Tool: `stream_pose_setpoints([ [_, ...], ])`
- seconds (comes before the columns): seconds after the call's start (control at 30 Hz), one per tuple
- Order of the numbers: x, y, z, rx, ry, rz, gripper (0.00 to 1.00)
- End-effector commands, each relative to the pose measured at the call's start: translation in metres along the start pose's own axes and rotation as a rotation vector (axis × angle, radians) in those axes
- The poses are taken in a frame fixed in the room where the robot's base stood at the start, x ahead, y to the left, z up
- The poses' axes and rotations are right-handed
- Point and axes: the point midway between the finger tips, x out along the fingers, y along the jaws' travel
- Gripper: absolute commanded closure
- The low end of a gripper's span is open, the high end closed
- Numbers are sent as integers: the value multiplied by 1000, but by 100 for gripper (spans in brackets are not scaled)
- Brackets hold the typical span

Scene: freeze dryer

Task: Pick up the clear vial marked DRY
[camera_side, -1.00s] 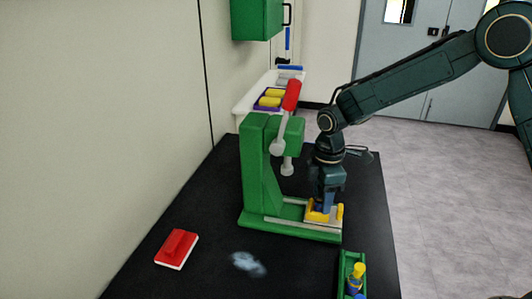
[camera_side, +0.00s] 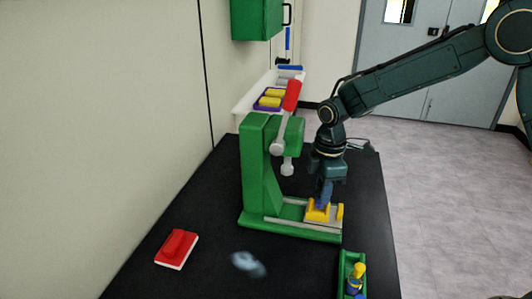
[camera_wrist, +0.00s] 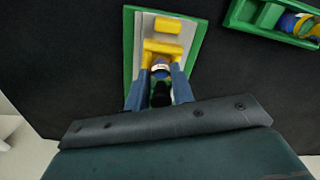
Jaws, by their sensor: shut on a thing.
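My gripper (camera_wrist: 160,76) is shut on a small vial (camera_wrist: 160,67), of which a pale and blue banded top shows between the blue fingers in the wrist view. I cannot read a DRY mark on it. The vial is at the yellow holder (camera_wrist: 162,46) on the foot of the green press. In the side view my gripper (camera_side: 324,192) points down just above the yellow holder (camera_side: 318,213). The vial's lower part is hidden there, and I cannot tell whether it is clear of the holder.
The green press (camera_side: 258,175) with a red-handled lever (camera_side: 291,96) stands left of my gripper. A green rack (camera_side: 345,268) with a yellow-topped vial (camera_side: 358,272) is at front right. A red block (camera_side: 178,246) and a pale blue patch (camera_side: 248,264) lie on the black table.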

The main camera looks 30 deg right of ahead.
Motion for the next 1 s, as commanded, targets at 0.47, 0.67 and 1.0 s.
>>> stream_pose_setpoints([
  [0.47, -92, 1, -1, 0, 4, 6, 98],
  [0.67, -133, 0, 0, 0, 3, 5, 98],
  [1.0, -176, 0, 0, 0, 2, 2, 98],
])
